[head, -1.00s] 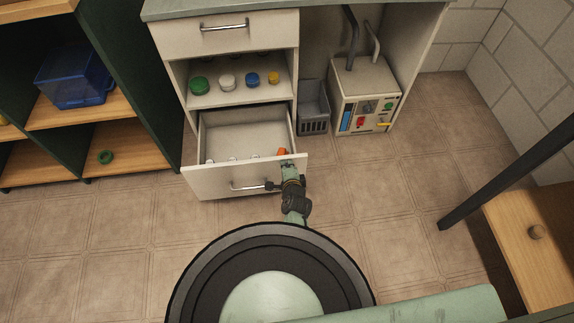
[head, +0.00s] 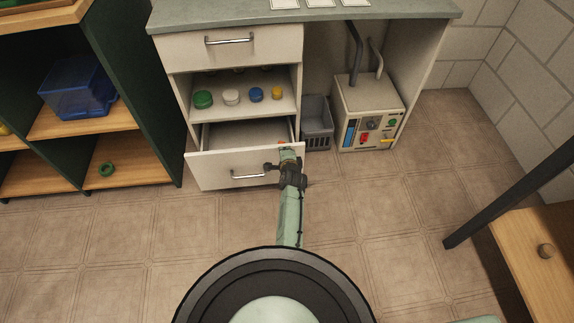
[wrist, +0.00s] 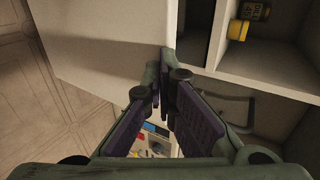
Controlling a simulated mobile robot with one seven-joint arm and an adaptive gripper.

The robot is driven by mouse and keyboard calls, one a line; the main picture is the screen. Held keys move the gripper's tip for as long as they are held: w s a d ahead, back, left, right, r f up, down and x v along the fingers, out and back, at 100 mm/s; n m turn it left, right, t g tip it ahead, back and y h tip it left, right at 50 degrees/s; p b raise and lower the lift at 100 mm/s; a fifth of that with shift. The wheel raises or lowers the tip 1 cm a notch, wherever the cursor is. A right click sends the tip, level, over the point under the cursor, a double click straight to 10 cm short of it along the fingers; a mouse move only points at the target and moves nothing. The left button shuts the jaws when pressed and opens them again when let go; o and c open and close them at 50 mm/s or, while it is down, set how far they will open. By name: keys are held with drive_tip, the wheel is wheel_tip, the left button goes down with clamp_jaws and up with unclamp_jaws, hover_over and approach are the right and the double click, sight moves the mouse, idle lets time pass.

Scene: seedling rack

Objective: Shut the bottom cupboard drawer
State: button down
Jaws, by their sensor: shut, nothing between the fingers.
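The bottom cupboard drawer (head: 226,170) stands partly open in the head view, with its white front pulled out from the cupboard (head: 185,98). A strip of its inside shows behind the front, and a small orange thing lies in its right part. Its metal handle (head: 248,175) is on the front. My gripper (head: 270,167) is shut and empty at the right part of the drawer front, right of the handle. It seems to touch the front, but I cannot be sure. In the wrist view my gripper's fingertips (wrist: 164,70) meet beside a pale panel (wrist: 110,40).
The shelf above the drawer holds a green lid (head: 203,99), a white one, a blue one and a yellow one. A grey basket (head: 317,125) and a control box (head: 366,112) stand right of the drawer. A green-sided shelf (head: 140,100) is at left. The floor in front is clear.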

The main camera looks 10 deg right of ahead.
drive_tip(key=w+b, duration=0.5)
drive_tip(key=w, duration=0.6)
drive_tip(key=shift+b, duration=0.35)
